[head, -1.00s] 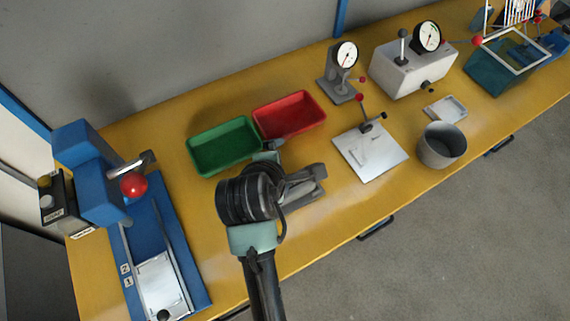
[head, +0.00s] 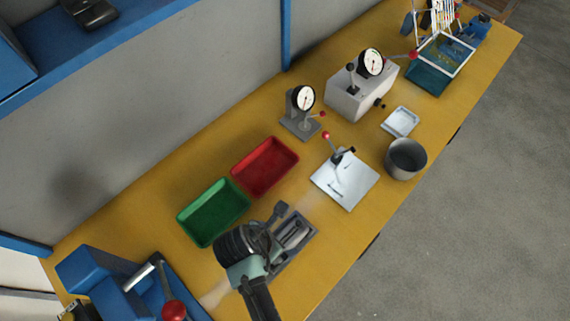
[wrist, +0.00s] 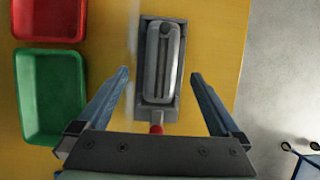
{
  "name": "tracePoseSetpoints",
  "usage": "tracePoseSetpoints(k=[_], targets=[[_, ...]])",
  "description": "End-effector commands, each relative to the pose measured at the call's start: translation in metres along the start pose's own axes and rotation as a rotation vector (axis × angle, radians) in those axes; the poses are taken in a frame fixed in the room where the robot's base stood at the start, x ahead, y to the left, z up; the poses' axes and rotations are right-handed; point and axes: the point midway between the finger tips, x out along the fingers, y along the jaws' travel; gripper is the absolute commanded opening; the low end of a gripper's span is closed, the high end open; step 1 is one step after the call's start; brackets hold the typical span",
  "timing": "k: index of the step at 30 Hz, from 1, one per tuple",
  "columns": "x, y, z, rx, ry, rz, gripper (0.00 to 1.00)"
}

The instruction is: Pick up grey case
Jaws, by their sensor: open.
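The grey case (wrist: 162,62) looks like a light grey, rounded oblong. It lies lengthwise in a darker grey holder (wrist: 149,112) on the yellow bench, and it also shows in the head view (head: 293,233). My gripper (wrist: 161,78) is open and empty, with one finger on each side of the holder in the wrist view. The fingers appear apart from the case; their height above it is hard to tell. In the head view my gripper (head: 272,235) is beside the holder and covers part of it. A small red tip (wrist: 156,128) shows at the holder's near end.
A green tray (head: 213,211) and a red tray (head: 265,166) lie left of and behind the holder. A plate with a lever (head: 345,180), a round grey pot (head: 406,158) and a dial gauge stand (head: 303,110) are farther right. A blue press (head: 115,285) stands at lower left.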

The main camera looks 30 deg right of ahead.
Motion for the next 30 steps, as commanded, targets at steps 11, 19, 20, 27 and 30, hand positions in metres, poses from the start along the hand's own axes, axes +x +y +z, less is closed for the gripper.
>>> tracePoseSetpoints(k=[11,19,20,27,30], targets=[[0.029,-0.002,0.001,0.003,0.001,-0.001,1.00],[0.062,-0.003,0.000,0.002,0.000,0.001,1.00],[0.064,-0.003,0.000,0.002,0.001,0.001,1.00],[0.068,-0.003,0.000,0.003,0.000,0.003,1.00],[0.068,-0.003,0.000,0.003,0.000,0.003,0.96]])
